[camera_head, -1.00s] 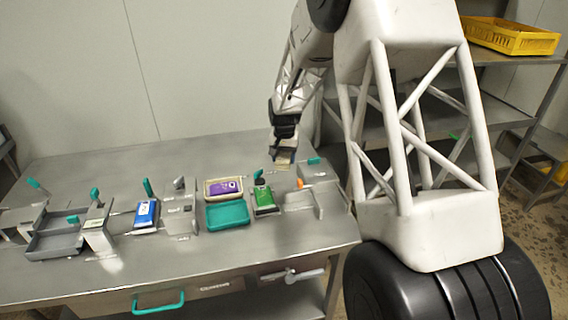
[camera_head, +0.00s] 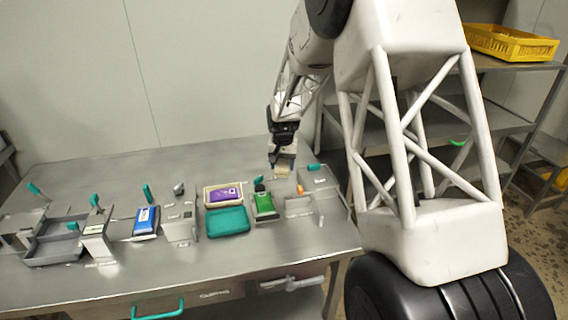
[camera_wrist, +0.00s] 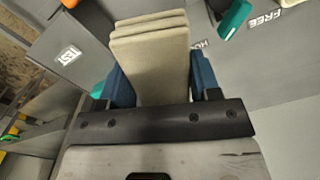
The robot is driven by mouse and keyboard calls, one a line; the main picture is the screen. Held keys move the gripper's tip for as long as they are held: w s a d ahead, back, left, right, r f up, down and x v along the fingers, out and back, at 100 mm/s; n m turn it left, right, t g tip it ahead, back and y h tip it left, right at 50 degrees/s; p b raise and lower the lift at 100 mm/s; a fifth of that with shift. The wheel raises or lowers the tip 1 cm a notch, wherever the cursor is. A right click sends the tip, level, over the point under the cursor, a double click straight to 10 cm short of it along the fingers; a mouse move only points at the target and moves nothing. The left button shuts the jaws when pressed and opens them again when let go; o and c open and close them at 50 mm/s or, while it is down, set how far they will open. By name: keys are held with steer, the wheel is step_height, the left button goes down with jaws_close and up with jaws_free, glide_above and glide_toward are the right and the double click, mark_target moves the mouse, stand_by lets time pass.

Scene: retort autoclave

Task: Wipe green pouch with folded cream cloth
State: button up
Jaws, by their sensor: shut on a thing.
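The folded cream cloth (camera_wrist: 150,65) is between the blue fingers of my gripper (camera_wrist: 160,85) in the wrist view, its layered end pointing away from the palm. In the head view my gripper (camera_head: 282,160) is shut on the cloth (camera_head: 282,172) and holds it above the table, behind the green pouch. The green pouch (camera_head: 264,206) lies in a holder on the table, right of the teal tray. The cloth is apart from the pouch. The pouch is not clearly visible in the wrist view.
A purple pouch (camera_head: 223,194) lies in a cream tray behind the teal tray (camera_head: 228,222). An orange piece (camera_head: 300,190) and grey fixtures are at the right. The table's back is clear.

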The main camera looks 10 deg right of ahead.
steer(key=s+a+r+n, duration=0.1)
steer(key=s+a+n, duration=0.7)
steer(key=s, duration=0.3)
steer(key=shift+a+r+n, duration=0.25)
steer(key=shift+r+n, duration=0.05)
steer(key=shift+r, duration=0.1)
steer(key=shift+f, duration=0.15)
